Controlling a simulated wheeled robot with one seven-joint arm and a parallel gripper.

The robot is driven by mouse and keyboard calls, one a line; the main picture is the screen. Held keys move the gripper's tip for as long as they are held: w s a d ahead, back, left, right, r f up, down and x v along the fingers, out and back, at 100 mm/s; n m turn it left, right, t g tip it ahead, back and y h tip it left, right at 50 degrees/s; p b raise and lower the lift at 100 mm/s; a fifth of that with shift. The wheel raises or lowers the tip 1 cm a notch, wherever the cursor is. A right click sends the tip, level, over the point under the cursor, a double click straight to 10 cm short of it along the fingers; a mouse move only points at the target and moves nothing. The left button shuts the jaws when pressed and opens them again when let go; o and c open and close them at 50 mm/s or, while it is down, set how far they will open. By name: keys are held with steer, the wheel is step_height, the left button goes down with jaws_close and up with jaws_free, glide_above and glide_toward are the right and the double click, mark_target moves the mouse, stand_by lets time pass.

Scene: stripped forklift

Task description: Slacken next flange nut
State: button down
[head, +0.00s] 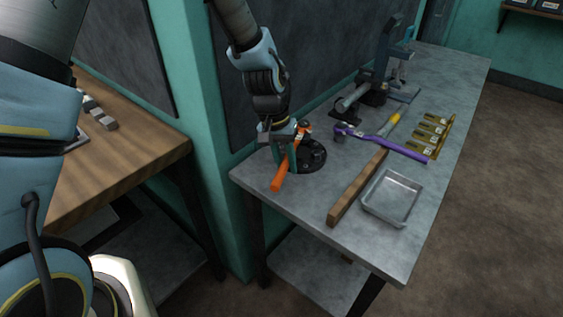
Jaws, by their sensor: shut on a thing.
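My gripper (285,137) points down at the near left part of the grey bench. It is shut on an orange-handled wrench (281,175), which slants from upper right to lower left. A dark round flange (313,156) lies on the bench just right of and behind the wrench. Small dark spots on it may be nuts or holes; they are too small to tell apart. My gripper and the wrench cover its left side. I cannot tell whether the wrench head sits on a nut.
The grey bench (298,205) also holds a purple-handled tool (400,150), a wooden bar (357,188), a metal tray (391,197), several yellow-brown holders (433,131) and a press-like fixture (385,75). A wooden table (110,150) stands left, beyond a teal post (205,150).

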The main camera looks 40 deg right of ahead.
steer(key=shift+r, duration=0.2)
steer(key=shift+r+p, duration=1.8)
steer(key=shift+r, duration=0.45)
steer(key=shift+f, duration=0.1)
